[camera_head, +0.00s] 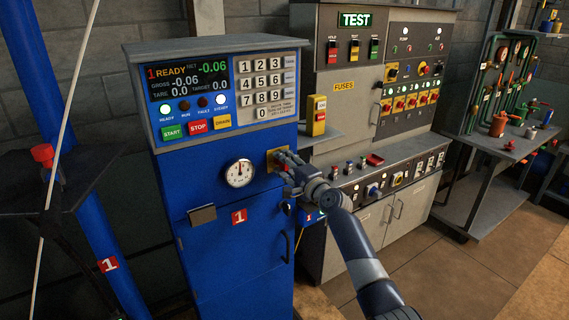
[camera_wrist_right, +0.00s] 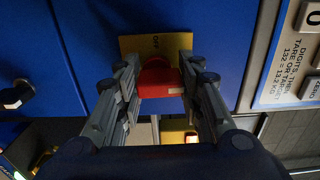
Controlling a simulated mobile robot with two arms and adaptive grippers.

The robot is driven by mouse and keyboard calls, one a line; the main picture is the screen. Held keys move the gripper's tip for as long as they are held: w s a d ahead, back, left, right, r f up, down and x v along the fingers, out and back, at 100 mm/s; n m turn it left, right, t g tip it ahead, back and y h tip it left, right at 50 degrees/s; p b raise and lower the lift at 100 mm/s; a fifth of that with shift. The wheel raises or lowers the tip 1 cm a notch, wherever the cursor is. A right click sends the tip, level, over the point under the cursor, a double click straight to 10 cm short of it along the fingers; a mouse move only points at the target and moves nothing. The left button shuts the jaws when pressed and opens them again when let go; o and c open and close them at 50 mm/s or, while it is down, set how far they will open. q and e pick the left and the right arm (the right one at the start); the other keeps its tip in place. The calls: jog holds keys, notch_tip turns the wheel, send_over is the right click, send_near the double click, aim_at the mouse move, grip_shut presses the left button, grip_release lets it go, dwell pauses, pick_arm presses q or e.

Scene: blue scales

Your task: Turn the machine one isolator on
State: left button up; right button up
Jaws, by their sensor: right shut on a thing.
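The machine one isolator is a red knob (camera_wrist_right: 160,78) on a yellow plate (camera_wrist_right: 158,44) in the right wrist view. A word that looks like OFF is printed on the plate beside the knob. My left gripper is out of view.
The display and keypad panel (camera_head: 225,88) juts out above the isolator. A yellow box with a red button (camera_head: 316,115) is to the right. The grey test console (camera_head: 385,180) stands close beside my right arm. Open floor (camera_head: 490,265) lies at the lower right.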

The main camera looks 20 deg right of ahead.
dwell(0.5)
jog(key=o, duration=1.1)
jog(key=shift+c, duration=0.2)
jog(key=shift+s, duration=0.1)
jog(key=shift+s+f, duration=0.1)
jog(key=shift+s, duration=0.15)
jog(key=s+d, duration=0.1)
jog(key=s, duration=1)
jog(key=shift+d, duration=0.25)
jog(key=shift+s, duration=0.1)
